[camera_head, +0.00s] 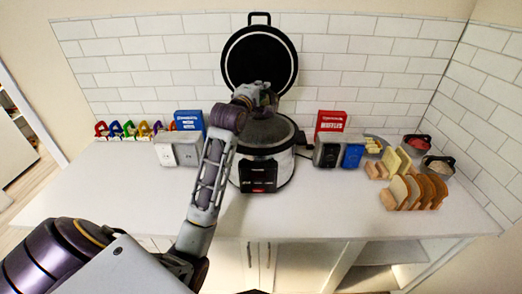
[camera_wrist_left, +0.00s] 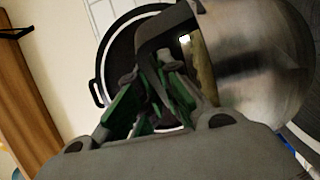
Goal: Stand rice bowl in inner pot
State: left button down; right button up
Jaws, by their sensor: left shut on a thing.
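The cooker (camera_head: 265,172) stands in the middle of the counter. Its round black lid (camera_head: 260,48) is upright behind it, and the lid also shows in the left wrist view (camera_wrist_left: 102,62). The top of the inner pot (camera_head: 266,130) is dark in the head view. A brushed-metal curved surface (camera_wrist_left: 258,75), likely the pot, fills the right of the wrist view. My left gripper (camera_head: 262,92) is over the cooker. Its green-padded fingers (camera_wrist_left: 148,98) are shut on a dark-rimmed thing (camera_wrist_left: 160,30), likely the rice bowl, mostly hidden. My right gripper is out of view.
A toaster (camera_head: 180,150) and a blue box (camera_head: 189,122) stand left of the cooker, beside colourful clips (camera_head: 128,129). A red box (camera_head: 330,122), bread slices (camera_head: 415,190) and bowls (camera_head: 417,144) are at right. The counter's front strip (camera_head: 330,215) is clear.

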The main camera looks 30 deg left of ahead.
aim_at(261, 105)
pick_arm(q)
jog(key=shift+r, duration=0.1)
jog(key=shift+f, duration=3.1)
jog(key=shift+f, duration=0.1)
jog(key=shift+f, duration=1.75)
jog(key=shift+f, duration=0.65)
